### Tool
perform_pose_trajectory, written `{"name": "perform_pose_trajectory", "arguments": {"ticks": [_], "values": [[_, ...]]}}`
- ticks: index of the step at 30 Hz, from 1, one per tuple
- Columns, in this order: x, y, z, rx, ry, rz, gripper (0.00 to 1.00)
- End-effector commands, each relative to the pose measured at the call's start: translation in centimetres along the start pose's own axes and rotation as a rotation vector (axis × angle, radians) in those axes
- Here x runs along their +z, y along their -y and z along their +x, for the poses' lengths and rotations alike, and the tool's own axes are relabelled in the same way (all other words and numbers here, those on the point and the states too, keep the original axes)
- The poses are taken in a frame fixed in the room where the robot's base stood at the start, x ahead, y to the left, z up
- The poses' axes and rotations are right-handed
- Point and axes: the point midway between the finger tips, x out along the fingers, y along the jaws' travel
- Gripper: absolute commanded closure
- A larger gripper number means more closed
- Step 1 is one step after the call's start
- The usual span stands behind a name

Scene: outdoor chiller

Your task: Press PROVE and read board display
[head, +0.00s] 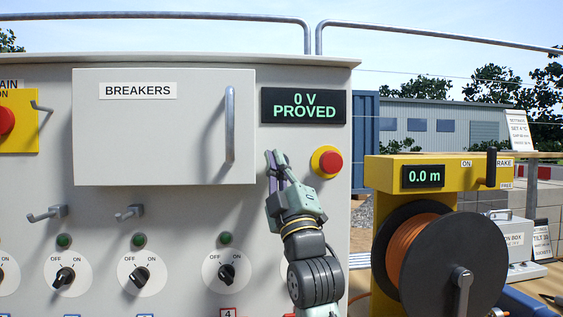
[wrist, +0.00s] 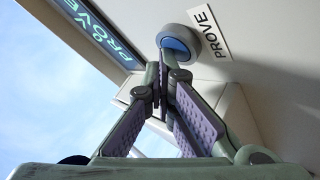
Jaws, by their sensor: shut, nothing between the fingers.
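The board display (head: 304,106) is lit and reads "0 V PROVED" in green in the head view. Part of it also shows in the wrist view (wrist: 104,32). The PROVE button (wrist: 178,46) is blue in a round grey collar, beside a white label (wrist: 208,30) reading PROVE. My gripper (head: 272,155) is shut and empty below the display, left of the red button. In the wrist view its fingertips (wrist: 165,60) are at the lower edge of the PROVE button; I cannot tell whether they touch it. My gripper hides the button in the head view.
A red button on a yellow base (head: 326,162) is right of my gripper. The BREAKERS door (head: 150,135) is shut, its handle (head: 230,125) sticking out. Rotary switches (head: 226,274) line the panel below. A cable reel (head: 450,265) stands at the right.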

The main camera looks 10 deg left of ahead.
Motion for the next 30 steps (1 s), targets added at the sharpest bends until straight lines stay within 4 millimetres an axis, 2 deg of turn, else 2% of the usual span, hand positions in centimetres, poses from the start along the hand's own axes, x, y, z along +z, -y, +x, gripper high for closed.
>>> {"name": "perform_pose_trajectory", "arguments": {"ticks": [1, 20, 30], "values": [[0.8, 1.0, 0.4, -0.022, 0.016, 0.004, 1.00], [0.8, 1.3, 0.6, -0.023, 0.014, 0.005, 1.00], [0.9, 1.8, -0.8, -0.027, 0.016, 0.008, 1.00]]}}
